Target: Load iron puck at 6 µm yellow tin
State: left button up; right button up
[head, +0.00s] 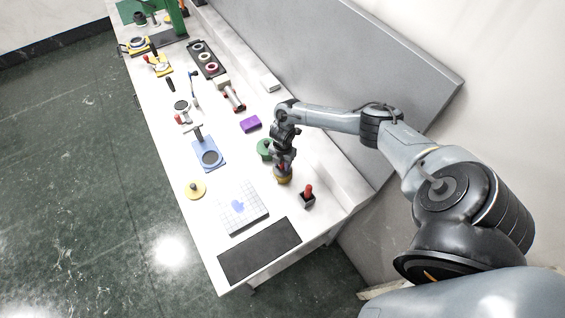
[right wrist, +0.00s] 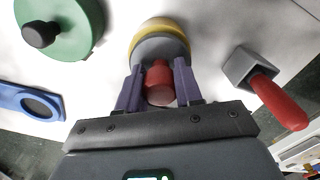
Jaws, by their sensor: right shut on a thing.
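My right gripper (head: 284,166) is shut on the red knob (right wrist: 158,80) of a grey puck (right wrist: 160,48). The knob sits between the two purple fingers in the right wrist view. The puck is over the yellow tin (head: 284,180), whose yellow rim (right wrist: 165,23) shows behind the puck. I cannot tell whether the puck touches the paste inside or hangs just above it. A yellow lid (head: 196,189) with a dark knob lies apart on the bench, to the left. My left gripper is not in view.
A closed green tin (head: 264,150) stands just behind the yellow tin. A grey holder with a red handle (head: 307,196) stands to its right. A gridded plate (head: 257,216), a black mat (head: 259,250), a blue plate (head: 205,144) and a purple block (head: 250,124) lie around.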

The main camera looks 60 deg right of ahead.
jog(key=shift+f, duration=0.2)
dwell(0.5)
jog(key=shift+f+b, duration=0.25)
jog(key=shift+b, duration=0.1)
dwell(1.0)
notch_tip(320, 180, up, 4)
jog(key=p, duration=0.4)
notch_tip(320, 180, up, 3)
jog(key=shift+f+p, duration=0.2)
jog(key=shift+p, duration=0.95)
jog(key=shift+r, duration=0.2)
